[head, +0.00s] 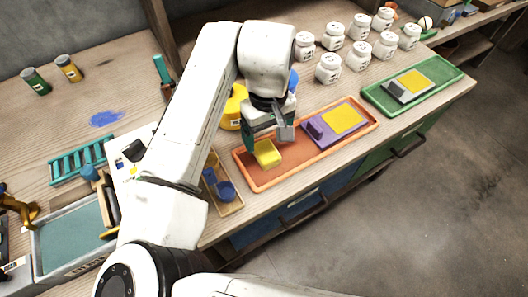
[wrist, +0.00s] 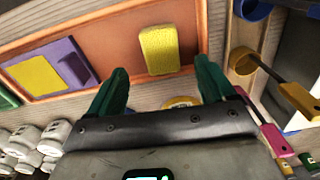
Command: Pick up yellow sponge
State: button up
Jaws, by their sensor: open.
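The yellow sponge (head: 267,153) lies at the left end of the orange tray (head: 262,184). In the wrist view the sponge (wrist: 160,49) shows ahead of my gripper (wrist: 158,82), between the lines of its two green fingers. My gripper (head: 266,140) is open and empty, above the sponge in the head view. The fingers do not appear to touch the sponge. A purple block with a yellow face (head: 343,119) lies in the same tray, right of the sponge.
A green tray (head: 440,89) with a grey and yellow block stands farther right. Several white jars (head: 328,69) stand behind the trays. A yellow container (head: 232,110) stands behind my gripper.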

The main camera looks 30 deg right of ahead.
aim_at(267, 150)
jog(key=shift+a+f, duration=0.1)
jog(key=shift+f, duration=3.25)
jog(key=shift+c, duration=0.4)
jog(key=c, duration=1)
jog(key=shift+o, duration=0.2)
jog(key=shift+r, duration=0.15)
